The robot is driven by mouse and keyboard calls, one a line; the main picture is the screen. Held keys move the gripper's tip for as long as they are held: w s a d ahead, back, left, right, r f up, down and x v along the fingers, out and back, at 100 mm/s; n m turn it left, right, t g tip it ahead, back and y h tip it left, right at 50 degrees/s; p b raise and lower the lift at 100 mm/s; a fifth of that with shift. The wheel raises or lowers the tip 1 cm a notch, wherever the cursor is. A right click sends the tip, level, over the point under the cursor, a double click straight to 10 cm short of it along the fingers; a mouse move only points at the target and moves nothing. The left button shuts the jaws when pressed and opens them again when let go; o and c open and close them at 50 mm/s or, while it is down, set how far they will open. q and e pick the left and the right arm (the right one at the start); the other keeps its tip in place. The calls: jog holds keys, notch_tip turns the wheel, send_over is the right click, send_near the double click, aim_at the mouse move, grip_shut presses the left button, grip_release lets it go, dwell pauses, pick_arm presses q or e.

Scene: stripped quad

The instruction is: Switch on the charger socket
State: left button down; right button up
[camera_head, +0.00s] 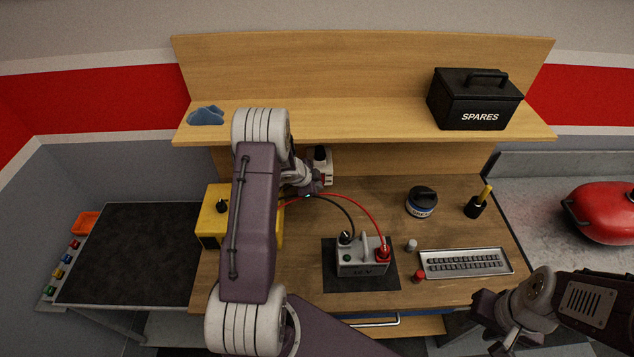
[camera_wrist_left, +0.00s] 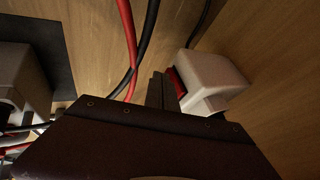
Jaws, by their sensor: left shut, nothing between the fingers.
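The charger socket (camera_head: 328,172) is a white box at the back of the bench, against the wooden back panel, with a black plug (camera_head: 320,154) at its top. In the left wrist view the socket (camera_wrist_left: 220,82) shows a red switch (camera_wrist_left: 176,82) on its side. My left gripper (camera_head: 318,188) is shut and empty. Its fingertips (camera_wrist_left: 160,90) are right beside the red switch; I cannot tell whether they touch it. The switch's position is unclear. My right gripper (camera_head: 497,325) is at the lower right, away from the socket; its fingers are not clear.
A yellow charger (camera_head: 211,222) stands left, partly behind my left arm. Red (camera_head: 370,210) and black leads run to a grey battery (camera_head: 362,268) on a dark mat. A tin (camera_head: 422,201), brush pot (camera_head: 475,207) and metal tray (camera_head: 467,264) stand right. A shelf (camera_head: 370,120) overhangs the socket.

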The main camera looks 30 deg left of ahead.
pick_arm(q)
jog(key=shift+w+a+f+p, duration=0.1)
jog(key=shift+w+p, duration=0.05)
jog(key=shift+p, duration=0.35)
jog(key=shift+r+p, duration=0.9)
